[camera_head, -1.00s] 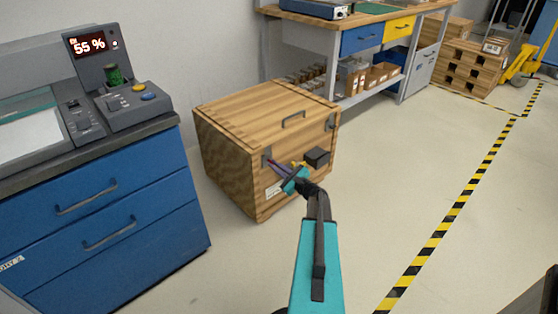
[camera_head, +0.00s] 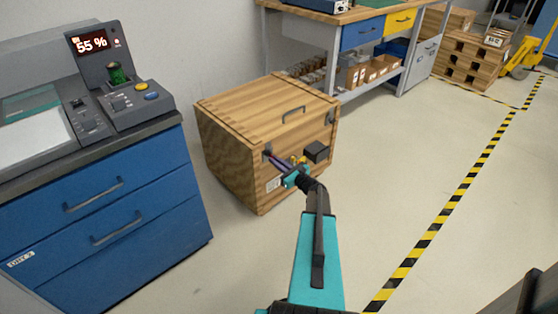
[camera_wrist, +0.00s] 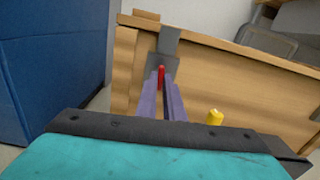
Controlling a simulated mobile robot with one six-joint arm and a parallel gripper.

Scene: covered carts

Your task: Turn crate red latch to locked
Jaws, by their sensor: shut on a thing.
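The wooden crate (camera_head: 222,150) stands on the floor with its lid closed. The red latch (camera_wrist: 161,75) shows in the wrist view as a small red piece in front of a grey metal plate (camera_wrist: 163,48) near the crate's top edge. My gripper (camera_wrist: 162,84) has its two purple fingers on either side of the red latch and is shut on it. In the head view my gripper (camera_head: 270,156) reaches the left part of the crate's front face. The latch itself is mostly hidden there by the fingers.
A yellow knob (camera_wrist: 215,117) sits on the crate front to the right of my fingers. A dark box (camera_head: 316,152) juts from the same face. A blue drawer cabinet (camera_head: 110,215) stands to the left. The floor to the right is open.

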